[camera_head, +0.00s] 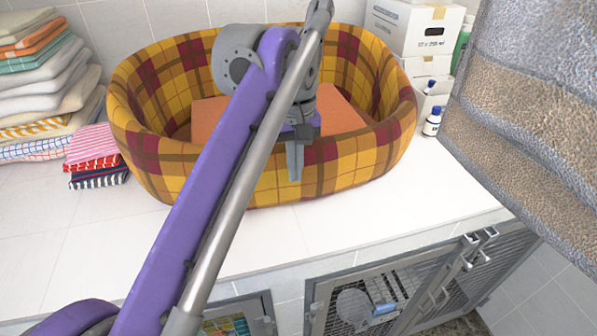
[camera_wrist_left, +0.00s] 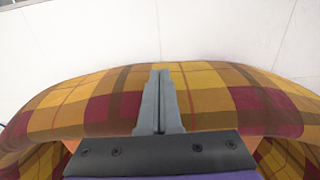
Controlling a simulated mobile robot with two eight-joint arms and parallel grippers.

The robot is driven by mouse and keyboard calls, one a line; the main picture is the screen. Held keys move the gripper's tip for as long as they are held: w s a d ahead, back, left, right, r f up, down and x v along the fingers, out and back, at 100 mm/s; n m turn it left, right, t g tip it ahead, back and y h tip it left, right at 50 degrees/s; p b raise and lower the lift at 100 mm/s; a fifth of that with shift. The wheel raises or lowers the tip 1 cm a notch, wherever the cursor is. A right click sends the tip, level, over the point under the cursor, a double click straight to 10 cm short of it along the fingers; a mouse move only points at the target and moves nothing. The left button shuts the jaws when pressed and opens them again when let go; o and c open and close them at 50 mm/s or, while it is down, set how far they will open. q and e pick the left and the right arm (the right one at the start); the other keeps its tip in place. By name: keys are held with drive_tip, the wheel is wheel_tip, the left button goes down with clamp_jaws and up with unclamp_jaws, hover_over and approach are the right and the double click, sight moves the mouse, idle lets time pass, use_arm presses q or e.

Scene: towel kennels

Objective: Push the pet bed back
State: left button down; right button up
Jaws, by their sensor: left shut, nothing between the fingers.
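The pet bed (camera_head: 265,185), yellow and maroon plaid with an orange cushion (camera_head: 340,112), stands on the white tiled counter. My left arm reaches across it, and my left gripper (camera_head: 295,165) points down at the bed's front wall. The gripper is shut and empty. In the left wrist view, the shut fingers (camera_wrist_left: 162,98) lie over the plaid rim (camera_wrist_left: 225,98) of the bed. I cannot tell whether they touch it. My right gripper is not in view.
Folded towels (camera_head: 40,80) are stacked at the left, with striped cloths (camera_head: 92,150) close to the bed. White boxes (camera_head: 418,30) and a small bottle (camera_head: 432,122) stand at the right. A large grey-brown towel (camera_head: 530,110) fills the right foreground. Kennel doors (camera_head: 375,298) are below the counter.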

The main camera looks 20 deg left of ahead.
use_arm(q)
drive_tip(key=shift+a, duration=0.1)
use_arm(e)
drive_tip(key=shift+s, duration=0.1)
use_arm(q)
drive_tip(key=shift+w, duration=0.1)
drive_tip(key=w+a+p, duration=0.2)
drive_tip(key=w, duration=0.1)
drive_tip(key=w+a+p, duration=0.3)
drive_tip(key=w, duration=0.1)
drive_tip(key=w+a+r+p, duration=0.1)
drive_tip(key=w+a+p, duration=0.2)
drive_tip(key=w, duration=0.1)
drive_tip(key=shift+a, duration=0.1)
drive_tip(key=w+a, duration=0.1)
drive_tip(key=w+a+f, duration=0.1)
drive_tip(key=shift+w+p, duration=0.3)
drive_tip(key=shift+p, duration=0.1)
drive_tip(key=shift+a+f, duration=0.1)
drive_tip(key=shift+s+d+r, duration=0.2)
drive_tip(key=shift+s+d, duration=0.05)
drive_tip(key=shift+s, duration=0.1)
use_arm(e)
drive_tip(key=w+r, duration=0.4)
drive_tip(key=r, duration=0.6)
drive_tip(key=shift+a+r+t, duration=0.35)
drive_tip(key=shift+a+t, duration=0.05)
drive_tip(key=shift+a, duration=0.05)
